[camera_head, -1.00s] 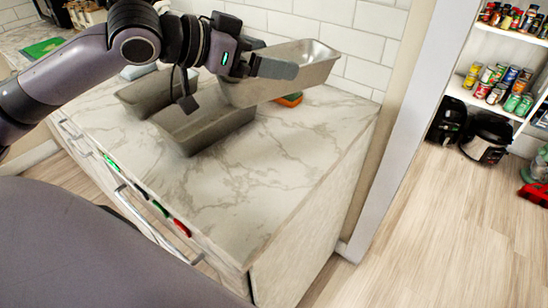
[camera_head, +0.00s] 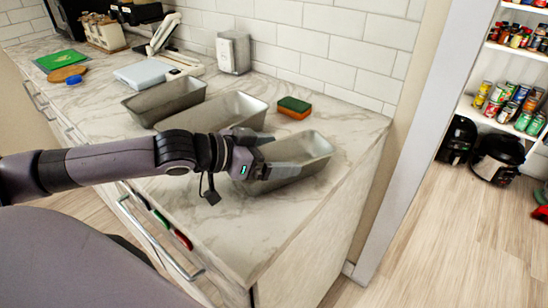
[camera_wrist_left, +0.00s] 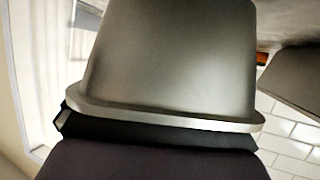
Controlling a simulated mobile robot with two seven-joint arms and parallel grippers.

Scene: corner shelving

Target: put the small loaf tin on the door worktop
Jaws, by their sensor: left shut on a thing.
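My left gripper (camera_head: 270,155) is shut on a grey metal loaf tin (camera_head: 310,152), at the tin's near left end. The tin is upright and level, at or just above the right end of the marble worktop (camera_head: 225,228), by the doorway. I cannot tell whether its base touches. In the left wrist view the tin's wall and rim (camera_wrist_left: 172,62) fill the middle, above the dark finger. Two more loaf tins stand to its left, a middle one (camera_head: 232,108) and a far left one (camera_head: 166,98). My right gripper is out of view.
A green and orange sponge (camera_head: 294,107) lies behind the held tin. A grey dispenser (camera_head: 233,52) and a pale blue scale (camera_head: 143,75) stand further left. The worktop's front right area is bare. The white door frame (camera_head: 405,140) rises beyond the right edge.

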